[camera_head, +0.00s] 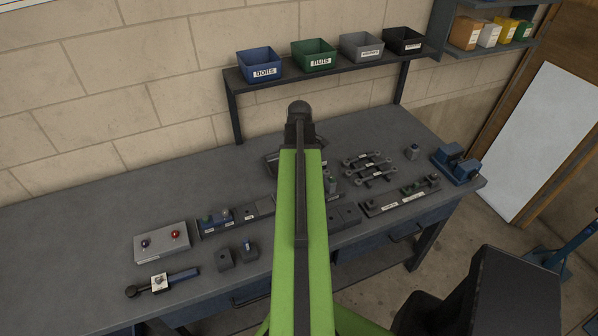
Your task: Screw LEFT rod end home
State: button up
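My green arm rises through the middle of the head view and ends in a dark joint. My gripper is not visible; the arm may hide it. Two dark link-like parts with round ends, an upper one (367,158) and a lower one (376,175), lie on the grey bench (90,215) right of the arm. They look like rods with rod ends, but threads are too small to see. I cannot tell which part is the left rod end. The bench area behind my arm is hidden.
A blue vise-like block (457,164) stands at the bench's right end. A box with blue and red knobs (162,242) and a tool (162,283) lie left. Fixtures line the front. Blue (260,64), green, grey and black bins stand on a raised shelf. The bench's far left is clear.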

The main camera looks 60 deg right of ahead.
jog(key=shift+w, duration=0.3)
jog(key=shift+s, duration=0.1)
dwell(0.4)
